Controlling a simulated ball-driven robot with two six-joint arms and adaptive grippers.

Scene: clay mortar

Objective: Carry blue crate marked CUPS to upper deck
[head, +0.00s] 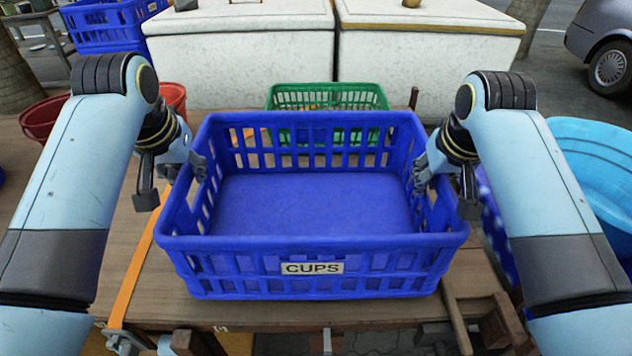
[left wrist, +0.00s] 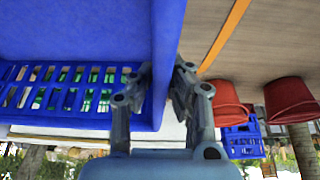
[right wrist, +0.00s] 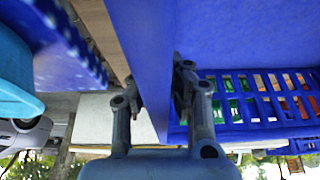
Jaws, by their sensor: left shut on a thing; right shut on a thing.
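The blue crate marked CUPS (head: 310,255) is in the middle of the head view, upright and empty, its label facing me. It appears above or on a wooden deck; I cannot tell whether it touches. My left gripper (head: 198,170) is shut on the crate's left wall, which also shows between the fingers in the left wrist view (left wrist: 165,60). My right gripper (head: 422,172) is shut on the right wall, which shows between the fingers in the right wrist view (right wrist: 145,50). The crate hides part of the deck.
A green crate (head: 328,97) stands just behind the blue one. White boxes (head: 240,60) stand at the back. Red buckets (head: 42,117) are at left, a light blue tub (head: 592,165) at right. An orange strap (head: 138,265) crosses the wooden deck (head: 270,312). Another blue crate (head: 105,25) is back left.

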